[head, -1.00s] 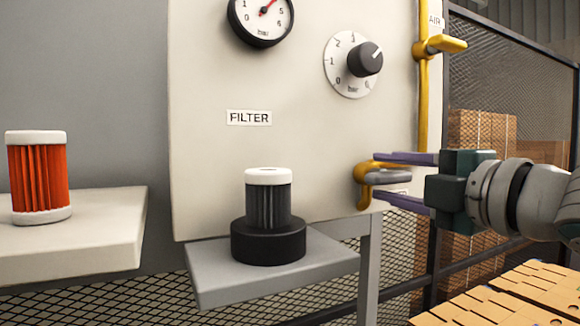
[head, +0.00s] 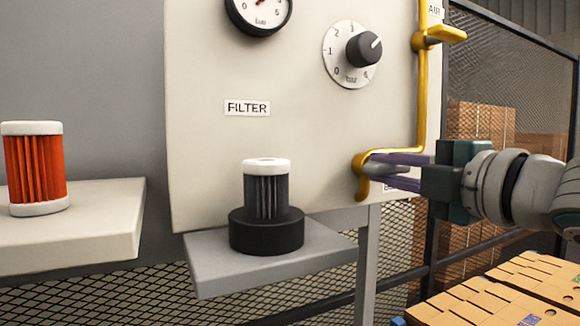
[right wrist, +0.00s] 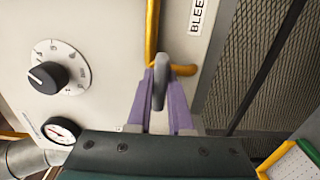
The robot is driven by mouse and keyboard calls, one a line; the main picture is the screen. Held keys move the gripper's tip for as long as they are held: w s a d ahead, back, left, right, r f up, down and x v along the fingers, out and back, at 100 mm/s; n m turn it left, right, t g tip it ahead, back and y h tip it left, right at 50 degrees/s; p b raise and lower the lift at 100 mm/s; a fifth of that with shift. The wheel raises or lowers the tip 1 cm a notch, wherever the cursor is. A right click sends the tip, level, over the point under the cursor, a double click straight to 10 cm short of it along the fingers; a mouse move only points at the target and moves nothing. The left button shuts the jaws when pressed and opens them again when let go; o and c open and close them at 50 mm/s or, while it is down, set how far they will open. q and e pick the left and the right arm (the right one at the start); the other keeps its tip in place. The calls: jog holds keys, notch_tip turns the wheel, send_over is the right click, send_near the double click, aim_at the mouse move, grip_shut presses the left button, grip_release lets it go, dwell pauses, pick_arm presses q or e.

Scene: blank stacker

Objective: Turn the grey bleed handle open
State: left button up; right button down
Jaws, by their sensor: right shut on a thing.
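The grey bleed handle (right wrist: 160,84) sits on the yellow pipe at the lower right of the panel. In the right wrist view it lies between the purple fingers of my right gripper (right wrist: 159,88), which is shut on it. In the head view my right gripper (head: 385,171) reaches in from the right, and its fingers mostly hide the handle. The yellow pipe (head: 422,95) runs down the panel's right edge and bends left to the handle. A BLEED label (right wrist: 197,15) is partly in view in the right wrist view. My left gripper is not in view.
A yellow air handle (head: 440,36) sticks out above my right gripper. A dark filter (head: 266,190) stands on a grey shelf, and an orange filter (head: 36,168) on a pale shelf at left. A pressure knob (head: 364,49) is on the panel. Cartons (head: 500,290) lie below right.

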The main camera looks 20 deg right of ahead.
jog(key=shift+m, duration=0.4)
jog(key=m+p, duration=0.1)
jog(key=m, duration=0.2)
jog(key=shift+m, duration=0.4)
jog(key=m+p, duration=0.2)
jog(key=m, duration=0.2)
jog(key=shift+r+m, duration=0.1)
jog(key=shift+m, duration=0.2)
jog(key=m+p, duration=0.2)
jog(key=m, duration=0.4)
jog(key=shift+m+p, duration=0.65)
jog(key=shift+m, duration=0.95)
